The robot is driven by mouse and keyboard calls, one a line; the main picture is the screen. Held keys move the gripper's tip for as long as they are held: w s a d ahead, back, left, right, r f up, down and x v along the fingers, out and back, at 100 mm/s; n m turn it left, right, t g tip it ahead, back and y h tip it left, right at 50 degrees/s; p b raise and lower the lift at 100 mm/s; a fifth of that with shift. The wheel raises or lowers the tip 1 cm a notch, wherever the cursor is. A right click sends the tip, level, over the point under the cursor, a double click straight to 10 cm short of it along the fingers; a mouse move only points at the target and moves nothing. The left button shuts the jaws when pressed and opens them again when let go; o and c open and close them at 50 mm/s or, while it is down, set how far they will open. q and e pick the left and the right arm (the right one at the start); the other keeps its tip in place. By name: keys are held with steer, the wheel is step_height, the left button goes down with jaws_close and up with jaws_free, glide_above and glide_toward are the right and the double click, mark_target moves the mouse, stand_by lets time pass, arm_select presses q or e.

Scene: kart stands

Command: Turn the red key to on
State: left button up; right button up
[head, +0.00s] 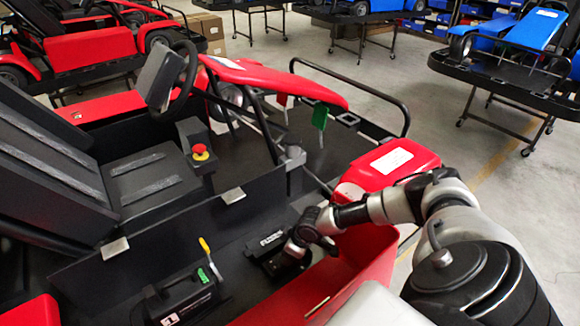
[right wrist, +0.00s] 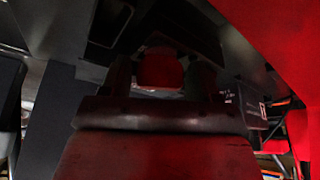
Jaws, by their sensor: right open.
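A red key (right wrist: 160,69) shows in the right wrist view, between the two dark fingers of my right gripper (right wrist: 160,78). The fingers stand open on either side of it; whether they touch it is too dark to tell. In the head view my right gripper (head: 298,248) reaches down at the right end of a black box (head: 268,240) inside the red kart's side. The key is hidden there behind the gripper. My left gripper is not in view.
The kart's red side panel (head: 362,262) rises close beside my right wrist. A red stop button (head: 200,152) and another black box (head: 186,300) with a yellow-tipped lever are to the left. Blue karts (head: 520,38) stand on racks behind.

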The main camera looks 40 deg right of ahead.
steer(key=c, duration=0.7)
steer(key=shift+r+m+p, duration=0.15)
steer(key=shift+m+p, duration=0.45)
steer(key=shift+p, duration=0.55)
steer(key=shift+a+f+m+h, duration=0.1)
steer(key=shift+f+m+h, duration=0.1)
steer(key=shift+m+h, duration=0.6)
steer(key=m, duration=0.3)
steer(key=shift+r+h, duration=0.1)
steer(key=shift+h, duration=0.3)
steer(key=o, duration=1)
